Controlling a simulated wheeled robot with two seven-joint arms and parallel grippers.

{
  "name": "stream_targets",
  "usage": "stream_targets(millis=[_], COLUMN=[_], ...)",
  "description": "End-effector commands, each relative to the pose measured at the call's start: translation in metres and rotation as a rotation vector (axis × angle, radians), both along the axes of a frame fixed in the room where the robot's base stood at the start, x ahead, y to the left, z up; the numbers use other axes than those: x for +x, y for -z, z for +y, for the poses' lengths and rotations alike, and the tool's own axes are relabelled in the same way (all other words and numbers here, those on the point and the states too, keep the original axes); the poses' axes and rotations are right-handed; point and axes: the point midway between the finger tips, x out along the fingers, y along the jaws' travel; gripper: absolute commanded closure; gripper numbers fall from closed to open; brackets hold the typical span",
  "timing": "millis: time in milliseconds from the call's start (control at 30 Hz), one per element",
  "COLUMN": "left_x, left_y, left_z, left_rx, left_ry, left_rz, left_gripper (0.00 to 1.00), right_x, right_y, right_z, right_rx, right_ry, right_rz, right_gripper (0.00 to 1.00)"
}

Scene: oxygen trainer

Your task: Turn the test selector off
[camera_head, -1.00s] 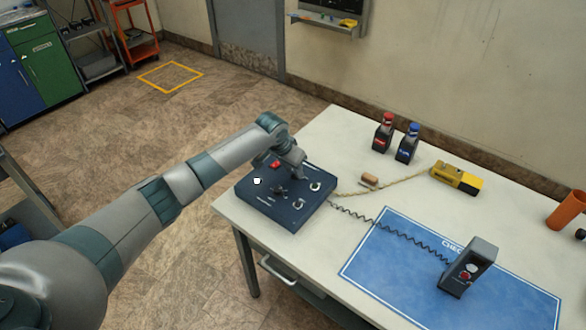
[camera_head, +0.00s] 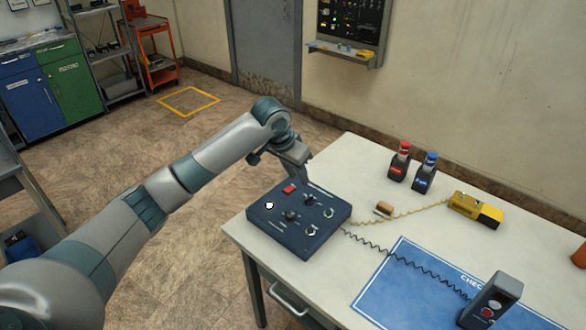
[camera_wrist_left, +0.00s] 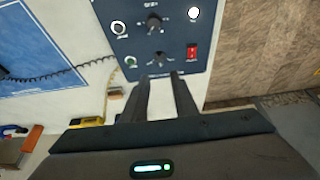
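The dark blue control box (camera_head: 283,237) sits at the table's left end. Two dark knobs show on its face, a nearer one (camera_head: 290,216) and a farther one (camera_head: 309,199); the labels are too small to tell which is the test selector. My left gripper (camera_head: 307,179) is at the box's far edge, apart from the knobs. In the left wrist view its two fingers (camera_wrist_left: 161,76) are spread with nothing between them, and the farther knob (camera_wrist_left: 158,58) shows just beyond the fingertips. The box also has a red switch (camera_head: 289,189) and a white round part (camera_head: 269,205). My right gripper is out of view.
A coiled black cable (camera_head: 405,262) runs from the box to a grey handset (camera_head: 490,302) on a blue mat (camera_head: 400,294). Red-topped (camera_head: 399,163) and blue-topped (camera_head: 426,174) bottles, a small brown block (camera_head: 384,208) and a yellow device (camera_head: 474,208) stand behind.

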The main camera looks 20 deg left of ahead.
Motion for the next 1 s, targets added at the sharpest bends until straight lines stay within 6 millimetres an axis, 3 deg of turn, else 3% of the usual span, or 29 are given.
stream_targets(millis=[200,333,1000], left_x=[-0.011,-0.015,-0.016], left_y=[-0.029,-0.038,-0.042], left_z=[0.004,0.006,0.006], left_rx=[-0.001,0.0,0.0], left_ry=[0.0,0.0,0.0], left_rz=[-0.002,-0.001,0.0], left_gripper=[0.74,0.74,0.74], right_x=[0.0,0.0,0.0], right_y=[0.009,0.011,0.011], right_z=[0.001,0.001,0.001], right_rx=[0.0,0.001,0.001], right_ry=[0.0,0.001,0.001], right_rz=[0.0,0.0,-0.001], right_gripper=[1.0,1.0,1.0])
